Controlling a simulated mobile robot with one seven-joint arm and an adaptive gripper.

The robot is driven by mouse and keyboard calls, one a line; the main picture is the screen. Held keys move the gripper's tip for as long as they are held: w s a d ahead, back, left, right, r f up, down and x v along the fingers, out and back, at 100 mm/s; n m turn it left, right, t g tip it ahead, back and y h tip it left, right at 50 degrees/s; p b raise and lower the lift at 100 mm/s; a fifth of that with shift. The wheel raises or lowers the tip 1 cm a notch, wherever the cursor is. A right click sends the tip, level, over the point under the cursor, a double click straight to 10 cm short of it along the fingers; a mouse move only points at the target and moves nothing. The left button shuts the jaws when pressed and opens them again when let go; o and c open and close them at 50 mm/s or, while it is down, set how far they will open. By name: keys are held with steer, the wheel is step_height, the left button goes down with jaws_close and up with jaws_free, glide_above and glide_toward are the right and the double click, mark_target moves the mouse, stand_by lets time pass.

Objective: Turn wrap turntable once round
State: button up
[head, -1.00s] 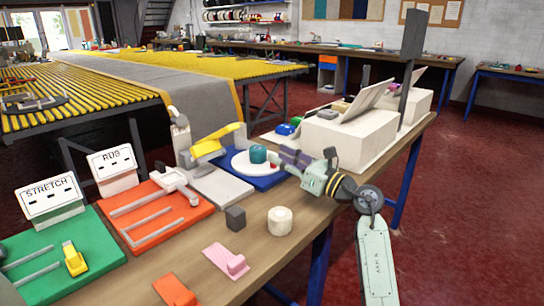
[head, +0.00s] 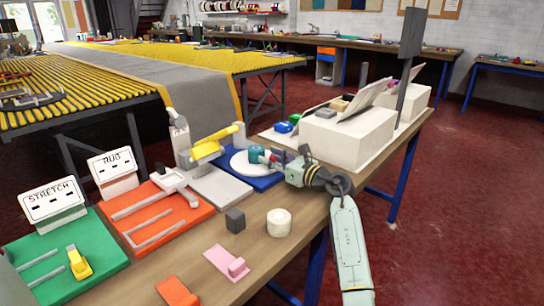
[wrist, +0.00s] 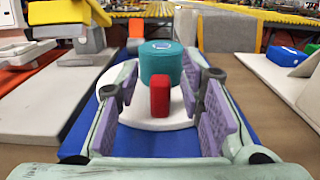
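The wrap turntable is a white round disc (wrist: 112,95) on a blue base (head: 262,182). A teal cylinder (wrist: 160,66) stands on the disc. A small red block (wrist: 160,97) stands upright on the near side of the disc, in front of the cylinder; in the head view it shows (head: 275,158) beside the cylinder. My gripper (wrist: 160,108) is open, its purple pads on either side of the red block with gaps both sides. In the head view my gripper (head: 284,162) reaches in from the right, low over the turntable.
A yellow-handled press on a grey base (head: 222,188) stands left of the turntable. Orange (head: 190,208) and green (head: 100,245) boards lie further left. A white box (head: 345,140) is on the right. A white roll (head: 278,222) and dark cube (head: 235,220) sit in front.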

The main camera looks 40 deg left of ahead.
jaws_close()
stand_by(0.5)
stand_by(0.4)
